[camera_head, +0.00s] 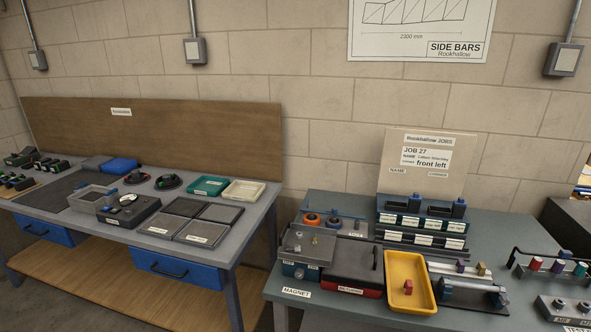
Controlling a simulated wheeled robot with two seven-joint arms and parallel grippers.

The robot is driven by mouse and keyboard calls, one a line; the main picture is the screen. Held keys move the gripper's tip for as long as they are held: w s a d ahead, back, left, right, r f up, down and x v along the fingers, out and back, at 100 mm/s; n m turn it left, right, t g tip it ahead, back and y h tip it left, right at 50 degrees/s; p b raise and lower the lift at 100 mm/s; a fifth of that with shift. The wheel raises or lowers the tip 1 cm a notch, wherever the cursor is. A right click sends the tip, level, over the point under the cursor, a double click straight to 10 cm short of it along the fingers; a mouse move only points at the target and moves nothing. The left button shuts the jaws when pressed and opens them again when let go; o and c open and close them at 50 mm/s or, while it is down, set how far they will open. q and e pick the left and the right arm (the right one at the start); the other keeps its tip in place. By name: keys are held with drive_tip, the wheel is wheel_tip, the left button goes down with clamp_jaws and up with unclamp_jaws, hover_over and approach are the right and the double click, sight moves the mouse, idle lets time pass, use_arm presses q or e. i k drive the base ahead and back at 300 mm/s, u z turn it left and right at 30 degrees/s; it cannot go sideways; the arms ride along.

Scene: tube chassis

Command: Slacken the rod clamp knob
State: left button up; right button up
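I cannot make out for certain which part is the rod clamp knob. On the right bench, a metal fixture with a dark rod or bar (470,292) lies right of the yellow tray (408,280). Neither of my grippers shows in the head view.
The left bench (255,220) and right bench (310,312) stand apart with a floor gap between them. Teal (208,186) and cream trays (243,191) and several dark plates crowd the left bench.

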sight(504, 300)
drive_tip(key=z, duration=1.45)
